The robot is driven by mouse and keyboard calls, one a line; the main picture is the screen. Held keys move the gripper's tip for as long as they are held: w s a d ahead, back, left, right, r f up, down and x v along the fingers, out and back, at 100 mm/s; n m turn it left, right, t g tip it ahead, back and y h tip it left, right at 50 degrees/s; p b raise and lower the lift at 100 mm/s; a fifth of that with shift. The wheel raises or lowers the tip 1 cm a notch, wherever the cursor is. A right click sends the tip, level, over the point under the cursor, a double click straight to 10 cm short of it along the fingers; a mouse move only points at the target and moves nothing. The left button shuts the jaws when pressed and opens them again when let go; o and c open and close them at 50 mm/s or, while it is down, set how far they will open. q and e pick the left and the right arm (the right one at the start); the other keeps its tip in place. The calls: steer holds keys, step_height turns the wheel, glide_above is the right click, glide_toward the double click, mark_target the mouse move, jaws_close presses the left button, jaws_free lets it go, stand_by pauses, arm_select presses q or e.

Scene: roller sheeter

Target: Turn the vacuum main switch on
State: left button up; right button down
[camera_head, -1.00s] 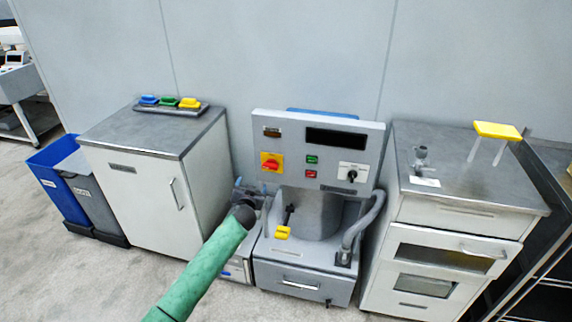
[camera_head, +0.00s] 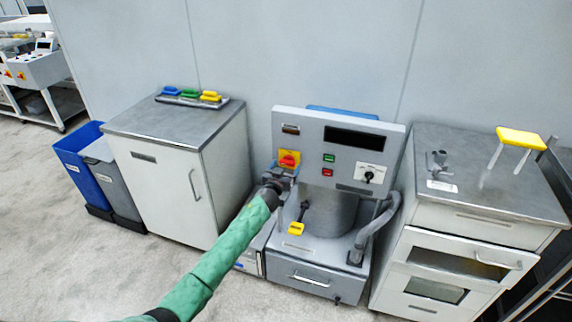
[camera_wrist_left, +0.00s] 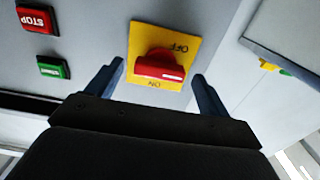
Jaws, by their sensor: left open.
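The main switch is a red rotary knob (camera_head: 288,160) on a yellow plate at the left of the grey machine's front panel (camera_head: 310,122). In the left wrist view the red knob (camera_wrist_left: 160,66) lies crosswise on its yellow plate (camera_wrist_left: 150,38), which reads OFF and ON. My left gripper (camera_head: 284,172) is in front of the switch. In the wrist view its two open fingers (camera_wrist_left: 158,84) stand on either side of the plate and hold nothing. I cannot tell whether they touch the panel. My right gripper is not in view.
A green button (camera_wrist_left: 52,68) and a red STOP button (camera_wrist_left: 38,18) are close by on the panel. A black selector (camera_head: 369,176) is farther right. Cabinets (camera_head: 160,180) flank the machine.

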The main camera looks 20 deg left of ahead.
arm_select(q)
steer(key=shift+w, duration=0.75)
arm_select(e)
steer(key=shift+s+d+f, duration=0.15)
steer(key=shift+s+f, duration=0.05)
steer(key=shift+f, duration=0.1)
arm_select(q)
steer(key=shift+c, duration=0.2)
steer(key=c, duration=1)
steer(key=shift+o, duration=0.2)
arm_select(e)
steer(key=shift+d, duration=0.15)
